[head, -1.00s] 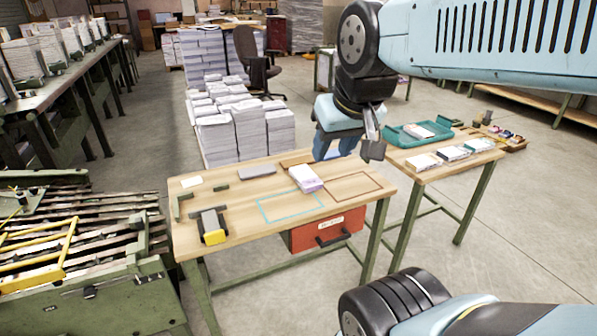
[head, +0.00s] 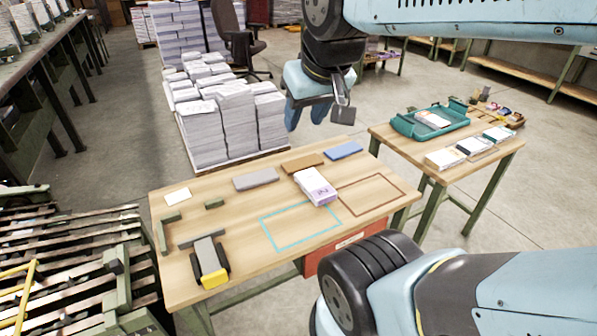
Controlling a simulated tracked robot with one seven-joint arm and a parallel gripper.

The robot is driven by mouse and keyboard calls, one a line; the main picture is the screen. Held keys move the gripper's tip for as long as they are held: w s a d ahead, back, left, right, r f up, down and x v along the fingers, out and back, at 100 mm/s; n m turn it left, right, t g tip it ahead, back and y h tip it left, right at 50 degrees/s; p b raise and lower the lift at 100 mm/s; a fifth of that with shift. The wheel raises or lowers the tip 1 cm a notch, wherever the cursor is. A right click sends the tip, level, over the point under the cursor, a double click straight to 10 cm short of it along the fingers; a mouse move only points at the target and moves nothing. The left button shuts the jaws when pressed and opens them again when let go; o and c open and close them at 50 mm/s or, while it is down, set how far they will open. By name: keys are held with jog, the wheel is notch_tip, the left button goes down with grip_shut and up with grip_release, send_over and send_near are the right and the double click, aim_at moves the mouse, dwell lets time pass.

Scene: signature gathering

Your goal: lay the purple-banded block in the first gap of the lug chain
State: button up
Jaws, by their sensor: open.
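The purple-banded block (head: 315,186), a white paper block with a purple band, lies flat on the wooden bench (head: 240,228).
A grey pad (head: 256,179), a brown pad (head: 303,163) and a blue pad (head: 343,150) lie along the bench's back. A yellow-ended tool (head: 211,262) stands at its left. The right table holds a teal tray (head: 405,124) and several blocks. Paper stacks (head: 215,130) stand behind.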

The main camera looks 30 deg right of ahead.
aim_at(315, 183)
jog(key=shift+w, duration=0.25)
